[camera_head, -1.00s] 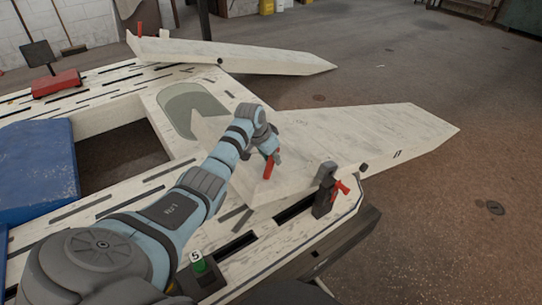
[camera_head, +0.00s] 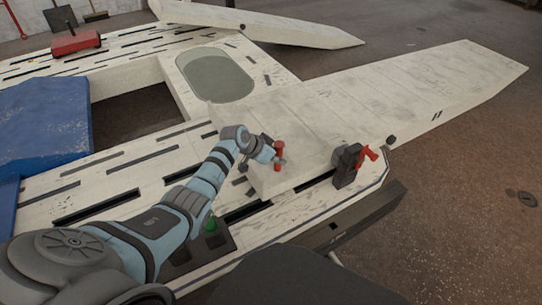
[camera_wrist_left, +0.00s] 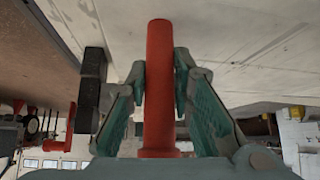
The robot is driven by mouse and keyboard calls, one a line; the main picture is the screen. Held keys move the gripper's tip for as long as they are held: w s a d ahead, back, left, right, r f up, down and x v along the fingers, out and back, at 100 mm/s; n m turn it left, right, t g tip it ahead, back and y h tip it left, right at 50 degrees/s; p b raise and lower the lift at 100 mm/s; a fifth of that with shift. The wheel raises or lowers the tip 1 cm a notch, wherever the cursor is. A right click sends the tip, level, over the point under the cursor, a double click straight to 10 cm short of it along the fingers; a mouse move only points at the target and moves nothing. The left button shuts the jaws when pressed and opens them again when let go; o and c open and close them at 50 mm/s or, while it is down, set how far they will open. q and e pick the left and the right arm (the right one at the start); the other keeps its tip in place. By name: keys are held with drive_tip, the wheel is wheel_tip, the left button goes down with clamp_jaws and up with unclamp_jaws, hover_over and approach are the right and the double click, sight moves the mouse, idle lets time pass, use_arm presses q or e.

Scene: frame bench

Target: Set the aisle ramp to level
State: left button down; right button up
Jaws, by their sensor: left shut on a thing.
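The pale aisle ramp (camera_head: 400,92) runs from the bench top out to the right over the floor. Its near end lies low by the bench slots; I cannot tell whether it is exactly level. A red upright handle (camera_head: 280,155) stands at that near end. My left gripper (camera_head: 274,153) is shut on this handle, which also shows between the fingers in the left wrist view (camera_wrist_left: 158,95). A black latch block (camera_head: 346,165) with a red lever (camera_head: 367,154) stands beside the ramp near the bench edge. My right gripper is not in view.
A second pale ramp-like board (camera_head: 270,24) extends at the back. The slotted bench (camera_head: 120,165) has an opening, a green oval panel (camera_head: 216,77) and a blue pad (camera_head: 45,125). A red block (camera_head: 76,43) sits at back left. Floor right of the bench is clear.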

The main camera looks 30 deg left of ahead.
use_arm(q)
drive_tip(key=shift+w+d+r, duration=0.1)
drive_tip(key=shift+r, duration=0.05)
drive_tip(key=c, duration=1.4)
unclamp_jaws()
drive_tip(key=shift+r, duration=0.15)
drive_tip(key=v, duration=1.2)
